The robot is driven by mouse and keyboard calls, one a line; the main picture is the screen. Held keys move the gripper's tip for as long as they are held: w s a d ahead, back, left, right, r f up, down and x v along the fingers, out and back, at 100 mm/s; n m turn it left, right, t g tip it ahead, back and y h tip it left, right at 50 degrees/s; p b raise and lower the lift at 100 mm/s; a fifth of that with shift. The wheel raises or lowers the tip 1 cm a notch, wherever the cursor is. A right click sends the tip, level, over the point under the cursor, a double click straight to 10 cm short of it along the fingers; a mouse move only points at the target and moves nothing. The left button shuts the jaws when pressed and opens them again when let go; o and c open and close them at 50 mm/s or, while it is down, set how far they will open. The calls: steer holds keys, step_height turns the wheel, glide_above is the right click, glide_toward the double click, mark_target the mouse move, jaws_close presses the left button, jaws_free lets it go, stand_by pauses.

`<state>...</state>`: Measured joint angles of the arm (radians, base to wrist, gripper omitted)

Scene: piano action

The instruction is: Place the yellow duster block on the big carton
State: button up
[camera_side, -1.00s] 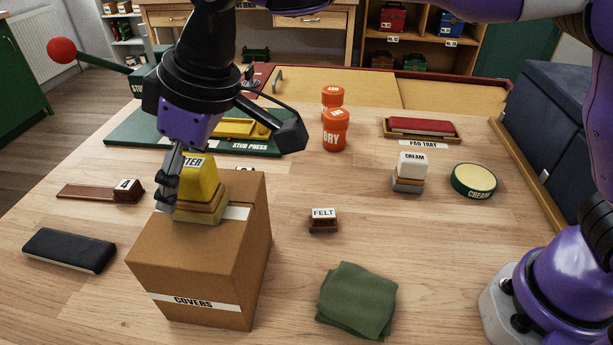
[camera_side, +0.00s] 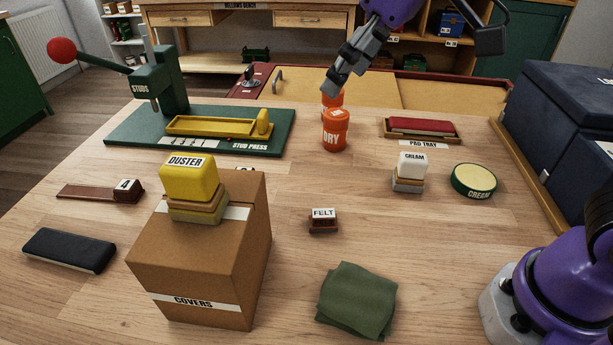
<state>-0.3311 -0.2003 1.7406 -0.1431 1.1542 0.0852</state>
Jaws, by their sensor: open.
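The yellow duster block (camera_side: 190,182), labelled DUSTER, sits upright on top of the big carton (camera_side: 200,270), near its left back part. Its lower layers are tan and pale yellow. The carton is brown cardboard with a COVERS label on its front and stands at the front left of the table. My gripper (camera_side: 335,90) is open, up at the top of the view, in front of the back edge of the table and well apart from the block. Its near finger shows over the orange containers; nothing shows in it.
The green stud press (camera_side: 120,145) stands at the back left. Orange DRY container (camera_side: 335,132), pad tray (camera_side: 420,138), cream block (camera_side: 410,170), round cream tin (camera_side: 474,181), felt block (camera_side: 323,221), green cloth (camera_side: 357,300) and black block (camera_side: 68,250) lie around.

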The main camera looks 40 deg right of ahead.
steer(key=s+d+f+m+t+h, duration=0.1)
steer(key=s+d+f+m, duration=0.3)
steer(key=s+d+f, duration=0.4)
steer(key=d+f+h, duration=0.1)
steer(key=d, duration=0.2)
steer(key=shift+s+d+f, duration=0.2)
steer(key=shift+d, duration=0.2)
